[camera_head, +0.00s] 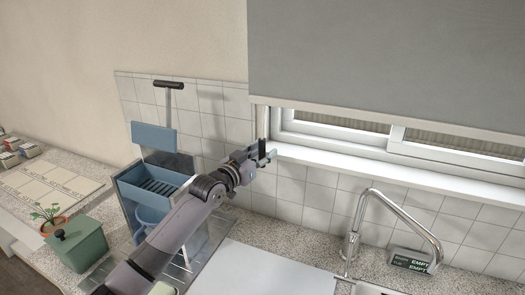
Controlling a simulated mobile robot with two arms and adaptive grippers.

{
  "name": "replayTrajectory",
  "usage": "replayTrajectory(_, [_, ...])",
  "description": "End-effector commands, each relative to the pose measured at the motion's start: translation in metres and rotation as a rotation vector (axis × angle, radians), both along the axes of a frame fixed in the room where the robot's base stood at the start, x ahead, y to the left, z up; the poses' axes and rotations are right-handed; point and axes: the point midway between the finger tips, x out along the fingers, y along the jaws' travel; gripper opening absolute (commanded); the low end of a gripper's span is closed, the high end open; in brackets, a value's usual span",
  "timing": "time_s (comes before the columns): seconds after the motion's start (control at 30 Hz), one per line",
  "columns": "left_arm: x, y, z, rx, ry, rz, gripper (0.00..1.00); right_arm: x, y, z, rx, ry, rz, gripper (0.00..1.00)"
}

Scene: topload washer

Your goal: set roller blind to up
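The grey roller blind (390,55) covers the upper part of the window at the right. Its pale bottom bar (390,115) hangs above the sill, with a strip of window showing below it. My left gripper (262,153) is at the left end of the window sill, below the blind's lower left corner and apart from the bar. Its fingers are small and seen at an angle, so their opening is unclear. I see nothing clearly held in it. The top of the blind is out of view. My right gripper is not in view.
The white window sill (400,170) runs to the right above a tiled wall. A chrome faucet (400,215) and a small dark sign (411,261) stand below it. A blue caddy (150,190), a green box (77,244) and a potted plant (52,222) stand left of my arm.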

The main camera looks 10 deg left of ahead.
Motion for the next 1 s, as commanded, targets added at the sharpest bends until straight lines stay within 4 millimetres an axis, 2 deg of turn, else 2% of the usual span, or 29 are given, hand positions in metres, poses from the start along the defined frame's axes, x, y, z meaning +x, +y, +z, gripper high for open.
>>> replayTrajectory(0.27, [0.0011,-0.0005,-0.0003,0.000,0.000,0.000,0.38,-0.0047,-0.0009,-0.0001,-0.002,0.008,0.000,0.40])
replayTrajectory(0.83, [0.0009,-0.0002,-0.0004,0.000,0.001,0.000,0.01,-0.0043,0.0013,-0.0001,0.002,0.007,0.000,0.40])
replayTrajectory(1.0, [0.0009,-0.0001,-0.0003,0.000,0.001,0.000,0.00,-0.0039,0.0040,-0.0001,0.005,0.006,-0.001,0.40])
